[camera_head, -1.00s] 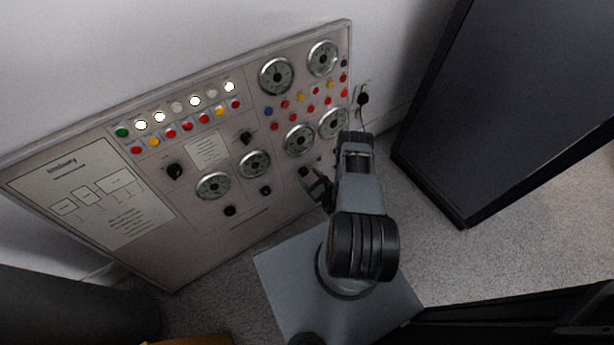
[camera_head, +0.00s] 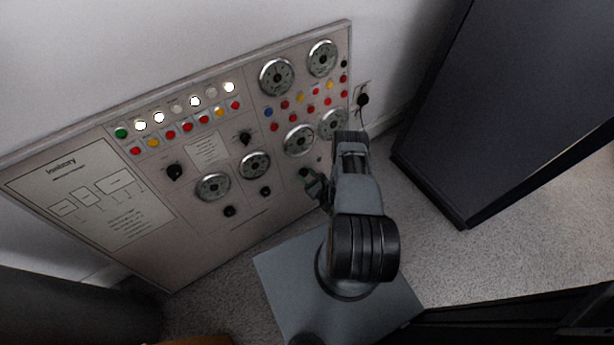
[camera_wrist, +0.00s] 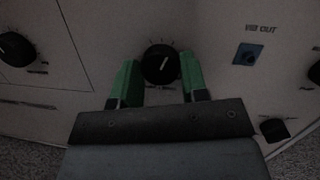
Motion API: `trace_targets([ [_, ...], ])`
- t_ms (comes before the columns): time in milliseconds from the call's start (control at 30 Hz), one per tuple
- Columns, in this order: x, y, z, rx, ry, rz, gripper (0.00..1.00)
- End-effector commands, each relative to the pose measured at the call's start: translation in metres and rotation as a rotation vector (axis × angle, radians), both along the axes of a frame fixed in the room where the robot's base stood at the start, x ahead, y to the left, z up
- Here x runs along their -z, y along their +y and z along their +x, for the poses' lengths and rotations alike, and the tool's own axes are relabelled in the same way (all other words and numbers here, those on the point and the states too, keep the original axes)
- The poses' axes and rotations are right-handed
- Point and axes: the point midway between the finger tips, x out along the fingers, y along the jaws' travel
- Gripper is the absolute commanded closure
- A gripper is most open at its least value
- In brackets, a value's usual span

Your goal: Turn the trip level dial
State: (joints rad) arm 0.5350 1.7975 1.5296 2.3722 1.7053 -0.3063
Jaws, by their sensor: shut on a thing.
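The control panel (camera_head: 240,215) stands against the wall. The wrist view shows a round black dial (camera_wrist: 160,62) with a white pointer line tilted up and to the right. Tick marks sit above it, and its label is mostly hidden and too dark to read. My gripper (camera_wrist: 160,72) has its two green fingers on the left and right sides of this dial, shut on it. In the head view my gripper (camera_head: 316,187) is at the lower right part of the panel, below the round gauges, and hides part of the dial there.
Another black dial (camera_wrist: 16,48) is at the left in the wrist view. A blue socket (camera_wrist: 248,54) and a black knob (camera_wrist: 274,129) are at the right. A large dark cabinet (camera_head: 490,110) stands to the right of my arm. A plug (camera_head: 363,99) sits on the wall.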

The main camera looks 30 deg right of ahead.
Motion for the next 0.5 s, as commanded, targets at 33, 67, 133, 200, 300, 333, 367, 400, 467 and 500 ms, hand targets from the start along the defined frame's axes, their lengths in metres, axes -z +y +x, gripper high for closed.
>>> trace_targets([
  [33, 0.0002, 0.0007, -0.0004, -0.002, 0.001, 0.001, 0.80],
  [67, 0.0003, 0.0008, -0.0005, -0.002, 0.001, 0.001, 0.83],
  [133, 0.0003, 0.0009, -0.0005, -0.003, 0.001, 0.000, 0.83],
  [200, 0.0005, 0.0008, -0.0005, -0.004, 0.000, -0.006, 0.83],
  [300, 0.0007, 0.0009, -0.0005, -0.009, -0.002, -0.029, 0.83],
  [333, 0.0008, 0.0009, -0.0005, -0.012, -0.003, -0.040, 0.83],
  [367, 0.0009, 0.0009, -0.0005, -0.015, -0.005, -0.054, 0.83],
  [400, 0.0009, 0.0009, -0.0004, -0.019, -0.006, -0.075, 0.83],
  [467, 0.0008, 0.0006, -0.0001, -0.026, -0.011, -0.111, 0.83],
  [500, 0.0006, 0.0005, 0.0000, -0.032, -0.015, -0.138, 0.83],
])
